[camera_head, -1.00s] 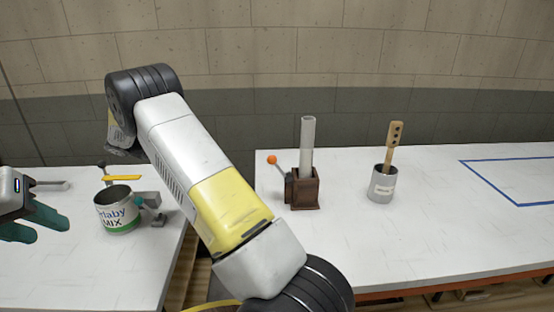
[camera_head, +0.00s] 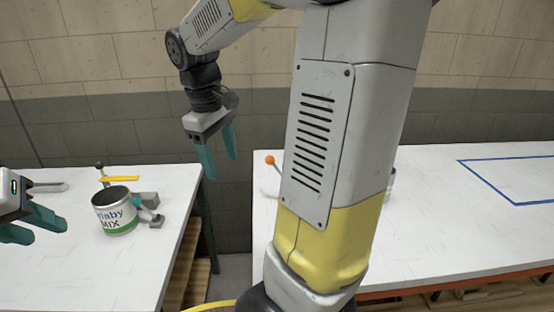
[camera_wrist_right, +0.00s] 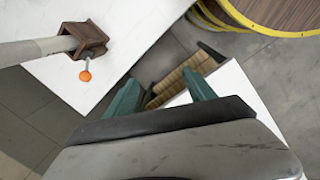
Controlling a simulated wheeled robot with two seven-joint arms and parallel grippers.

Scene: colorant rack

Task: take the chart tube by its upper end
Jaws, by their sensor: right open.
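The chart tube, a pale grey cylinder (camera_wrist_right: 32,51), shows at the left of the right wrist view, its far end cut off by the picture edge. Its lower end sits in a rusty brown holder (camera_wrist_right: 86,38) with an orange-knobbed lever (camera_wrist_right: 85,76). My right gripper (camera_head: 220,167) is open, empty and pointing down, left of the knob over the gap between the tables. Its fingers also show in the right wrist view (camera_wrist_right: 160,88), apart from the tube. My left gripper (camera_head: 49,233) is open and empty.
A labelled mix can (camera_head: 115,212) stands on the left table (camera_head: 80,275), beside a small grey device (camera_head: 148,205). The right table (camera_head: 450,225) has a blue taped outline and much clear surface. My right arm covers the grey cup there almost wholly.

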